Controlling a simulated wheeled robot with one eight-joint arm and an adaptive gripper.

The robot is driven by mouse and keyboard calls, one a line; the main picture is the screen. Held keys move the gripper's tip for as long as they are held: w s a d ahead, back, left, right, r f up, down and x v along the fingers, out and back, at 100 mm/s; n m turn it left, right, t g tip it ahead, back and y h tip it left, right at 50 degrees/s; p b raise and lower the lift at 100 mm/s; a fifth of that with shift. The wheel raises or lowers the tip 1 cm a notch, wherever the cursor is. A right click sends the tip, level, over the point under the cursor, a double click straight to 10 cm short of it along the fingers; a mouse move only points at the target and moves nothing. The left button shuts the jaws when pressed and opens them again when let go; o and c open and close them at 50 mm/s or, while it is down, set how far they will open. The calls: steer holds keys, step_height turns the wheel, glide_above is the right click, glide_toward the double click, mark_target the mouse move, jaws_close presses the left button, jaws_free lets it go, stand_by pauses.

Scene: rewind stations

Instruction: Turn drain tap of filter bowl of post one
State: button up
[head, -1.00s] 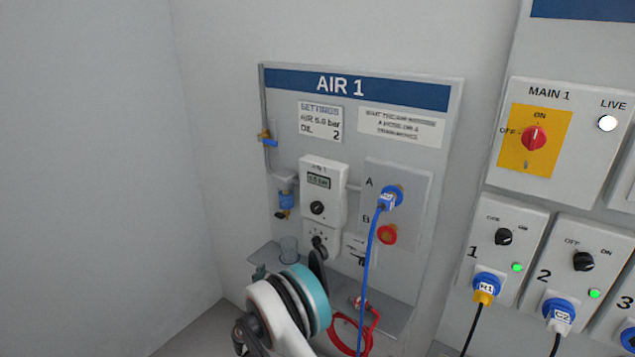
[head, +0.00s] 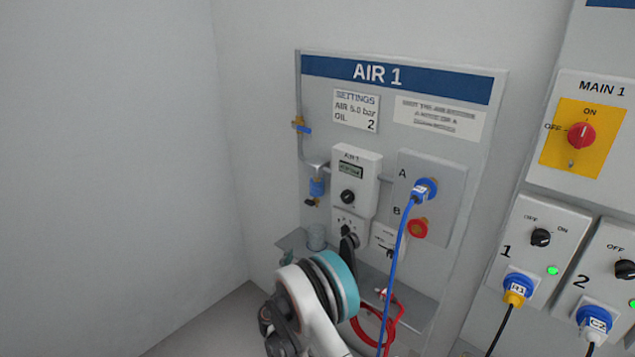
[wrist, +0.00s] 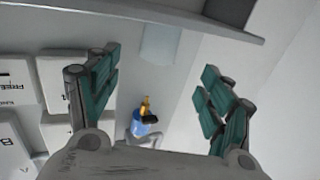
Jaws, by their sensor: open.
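The filter bowl (head: 317,187) is a small blue bowl on the pipe at the left of the AIR 1 panel. Its drain tap (head: 311,203) hangs just below it, with a dark handle. In the wrist view the scene is upside down: the blue bowl (wrist: 146,126) shows low between my fingers, and the tap (wrist: 149,112) has a yellow body and a black lever. My gripper (wrist: 160,80) is open and empty, its teal-padded fingers either side of the tap in the picture and not touching it. In the head view my arm hides most of the gripper.
A clear cup (head: 316,237) stands on the shelf (head: 420,303) below the bowl. A regulator box (head: 355,180) is close at the right. A blue hose (head: 395,265) and red coiled hose (head: 372,330) hang further right. Left of the panel is bare wall.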

steer(key=shift+a+r, duration=0.2)
steer(key=shift+a, duration=0.05)
steer(key=c, duration=0.4)
steer(key=shift+o, duration=0.2)
steer(key=a+r+n+t+y, duration=0.1)
steer(key=a+r+n+y, duration=0.3)
steer(key=a+n+y, duration=0.4)
steer(key=a+r+n+t+y, duration=0.1)
steer(key=a+r+n+y, duration=0.3)
steer(key=a+n, duration=0.45)
steer(key=s+a+f+n+g+y, duration=0.1)
steer(key=a+n+g+y, duration=0.3)
steer(key=a, duration=0.5)
steer(key=n+g+h, duration=0.1)
steer(key=n+h, duration=1)
steer(key=h, duration=1.1)
glide_toward(307, 203)
steer(key=b+x, duration=0.3)
steer(key=x, duration=0.4)
steer(key=shift+d+f+b, duration=0.1)
steer(key=shift+d+b, duration=0.1)
steer(key=shift+b, duration=0.2)
steer(key=shift+w+d, duration=0.35)
steer(key=shift+w, duration=0.25)
